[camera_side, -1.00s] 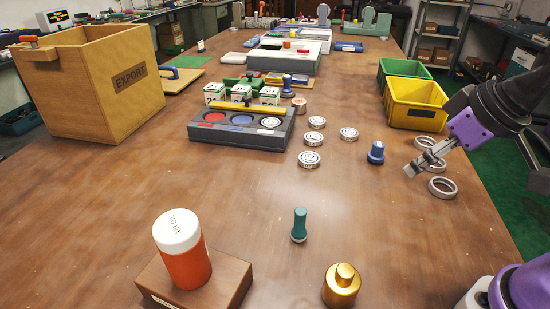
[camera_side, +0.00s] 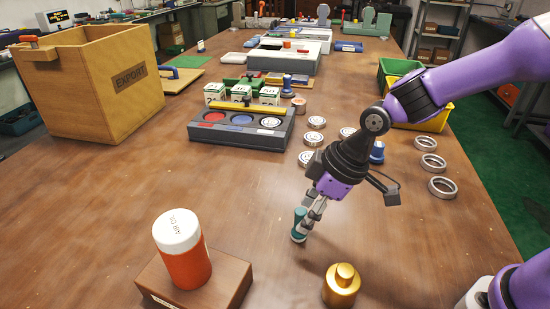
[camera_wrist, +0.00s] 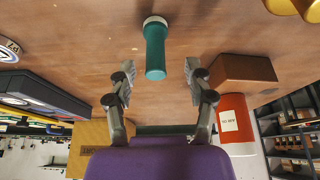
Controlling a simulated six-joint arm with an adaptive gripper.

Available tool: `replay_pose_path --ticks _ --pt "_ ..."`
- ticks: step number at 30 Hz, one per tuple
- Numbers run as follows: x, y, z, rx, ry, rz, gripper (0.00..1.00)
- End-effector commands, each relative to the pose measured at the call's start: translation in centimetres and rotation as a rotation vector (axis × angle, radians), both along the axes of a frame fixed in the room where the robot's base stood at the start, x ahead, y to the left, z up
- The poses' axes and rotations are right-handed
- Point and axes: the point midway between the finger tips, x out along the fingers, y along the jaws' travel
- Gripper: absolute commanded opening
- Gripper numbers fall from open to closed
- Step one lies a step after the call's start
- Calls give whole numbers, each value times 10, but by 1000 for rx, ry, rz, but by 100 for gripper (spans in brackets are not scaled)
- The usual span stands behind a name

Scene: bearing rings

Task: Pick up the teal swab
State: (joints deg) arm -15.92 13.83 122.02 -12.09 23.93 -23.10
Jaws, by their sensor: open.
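The teal swab (camera_side: 299,226) stands upright on the brown table in the side view, between the orange bottle and the bearing rings. In the wrist view the teal swab (camera_wrist: 155,50) lies between and just beyond my fingertips, with its pale base on the table. My gripper (camera_side: 311,217) is low beside the swab, at its right in the side view. In the wrist view my gripper (camera_wrist: 158,78) is open, with a clear gap between each finger and the swab. The fingers partly overlap the swab's right side in the side view.
An orange bottle (camera_side: 184,258) with a white cap stands on a wooden block (camera_side: 232,281) at front left. A gold weight (camera_side: 341,286) stands at front. A grey tray (camera_side: 262,143), several bearing rings (camera_side: 442,187) and a blue swab (camera_side: 377,152) lie behind.

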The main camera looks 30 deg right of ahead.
Motion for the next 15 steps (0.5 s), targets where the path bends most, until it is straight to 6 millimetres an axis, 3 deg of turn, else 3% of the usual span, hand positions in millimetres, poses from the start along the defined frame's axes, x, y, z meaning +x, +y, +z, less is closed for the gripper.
replay_pose_path --ticks 9,15 --pt "16 11 -39 -1 3 1 60" --pt "18 12 -43 0 0 -1 60"
